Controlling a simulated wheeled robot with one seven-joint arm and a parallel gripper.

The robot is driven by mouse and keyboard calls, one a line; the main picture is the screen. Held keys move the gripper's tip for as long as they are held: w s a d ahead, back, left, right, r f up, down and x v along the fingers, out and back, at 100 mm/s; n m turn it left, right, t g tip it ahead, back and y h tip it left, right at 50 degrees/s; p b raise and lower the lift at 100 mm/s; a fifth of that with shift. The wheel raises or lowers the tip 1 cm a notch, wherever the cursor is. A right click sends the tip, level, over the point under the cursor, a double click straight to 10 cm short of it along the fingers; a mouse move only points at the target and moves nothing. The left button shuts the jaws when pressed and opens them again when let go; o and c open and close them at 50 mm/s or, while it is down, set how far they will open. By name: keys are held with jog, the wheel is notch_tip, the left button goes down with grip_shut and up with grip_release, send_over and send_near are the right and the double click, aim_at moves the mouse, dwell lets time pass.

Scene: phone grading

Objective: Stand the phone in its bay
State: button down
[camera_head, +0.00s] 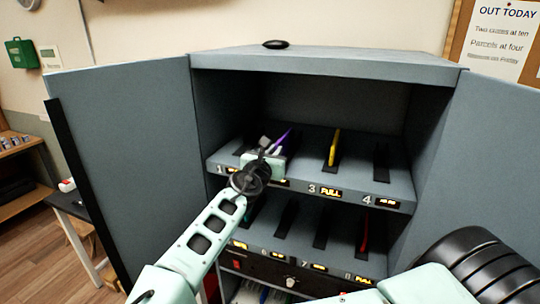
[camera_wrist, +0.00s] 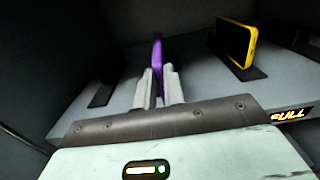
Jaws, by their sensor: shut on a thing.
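The purple phone (camera_head: 283,138) is at the upper shelf of the open cabinet, between bay 1 and bay 3. My gripper (camera_head: 270,149) is shut on it, with a finger on each side. In the wrist view the purple phone (camera_wrist: 158,58) stands on edge between the two grey fingers (camera_wrist: 157,88). My gripper hides the bay under it and its number, and I cannot tell whether the phone's lower edge is in a slot.
A yellow phone (camera_head: 334,147) stands in bay 3, marked FULL. Bay 4 (camera_head: 381,163) is an empty dark slot. On the lower shelf a red phone (camera_head: 364,234) stands at the right. The cabinet doors (camera_head: 130,150) stand open on both sides.

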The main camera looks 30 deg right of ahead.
aim_at(282, 143)
jog(key=shift+x, duration=3.35)
jog(key=shift+f, duration=0.4)
jog(key=c, duration=1.4)
grip_release()
jog(key=shift+s+a, duration=0.1)
jog(key=b+v, duration=0.7)
jog(key=v, duration=1)
jog(key=shift+b, duration=0.35)
